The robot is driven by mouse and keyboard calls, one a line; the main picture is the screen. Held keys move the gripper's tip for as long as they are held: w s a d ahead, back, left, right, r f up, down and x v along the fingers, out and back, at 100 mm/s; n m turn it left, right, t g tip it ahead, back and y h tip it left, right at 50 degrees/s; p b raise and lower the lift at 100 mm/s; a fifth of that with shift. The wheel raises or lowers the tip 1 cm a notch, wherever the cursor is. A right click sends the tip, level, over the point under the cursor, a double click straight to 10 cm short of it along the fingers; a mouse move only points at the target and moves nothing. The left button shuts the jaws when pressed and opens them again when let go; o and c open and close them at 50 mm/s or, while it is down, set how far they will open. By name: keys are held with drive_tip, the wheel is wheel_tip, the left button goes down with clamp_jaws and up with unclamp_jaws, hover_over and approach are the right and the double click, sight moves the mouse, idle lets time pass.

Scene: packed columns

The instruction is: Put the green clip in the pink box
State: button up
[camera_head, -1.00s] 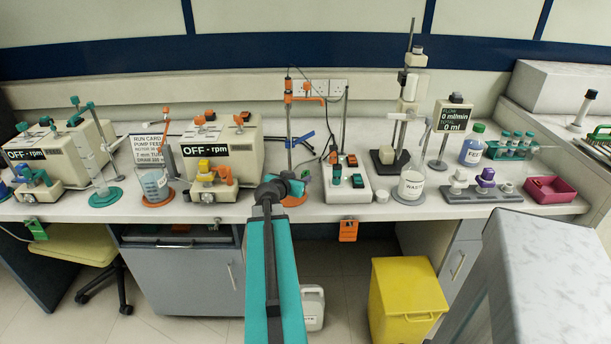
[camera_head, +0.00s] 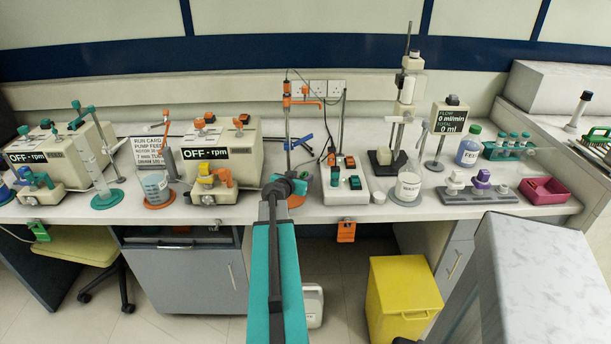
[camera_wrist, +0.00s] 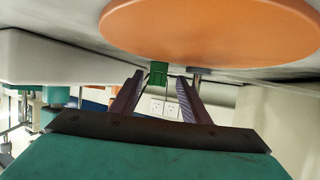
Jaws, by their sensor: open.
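My gripper (camera_head: 286,184) is at the end of my teal arm, at the front of the bench by the orange stand base. In the wrist view its two fingers (camera_wrist: 160,95) are spread with nothing held between them. A small green clip (camera_wrist: 158,73) shows beyond and between the fingertips, near the edge of the orange disc (camera_wrist: 215,28). In the head view a small green patch (camera_head: 304,175) just right of my gripper may be this clip; it is mostly hidden. The pink box (camera_head: 545,197) stands at the right end of the bench.
Close to my gripper stand a metal rod (camera_head: 288,130) and a white switch unit (camera_head: 345,192). The waste beaker (camera_head: 408,187) and a grey valve block (camera_head: 478,198) stand between there and the box. Another green clip (camera_head: 39,231) hangs at the left bench edge.

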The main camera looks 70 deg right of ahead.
idle(0.5)
clamp_jaws()
drive_tip(key=shift+r, duration=0.15)
drive_tip(key=shift+r+b, duration=0.4)
drive_tip(key=shift+r, duration=0.85)
drive_tip(key=s+a, duration=0.1)
drive_tip(key=a, duration=0.1)
drive_tip(key=a+r+b, duration=0.1)
drive_tip(key=a, duration=0.2)
drive_tip(key=s+a+b, duration=0.1)
drive_tip(key=a, duration=0.1)
drive_tip(key=shift+s+a+r, duration=0.15)
drive_tip(key=shift+s+a, duration=0.15)
drive_tip(key=shift+r+p, duration=0.25)
drive_tip(key=shift+p, duration=0.15)
drive_tip(key=shift+a+p, duration=0.1)
drive_tip(key=shift+p, duration=0.5)
drive_tip(key=p, duration=0.4)
drive_tip(key=shift+s+a+r, duration=0.1)
drive_tip(key=shift+s+a, duration=0.05)
drive_tip(key=shift+a, duration=0.15)
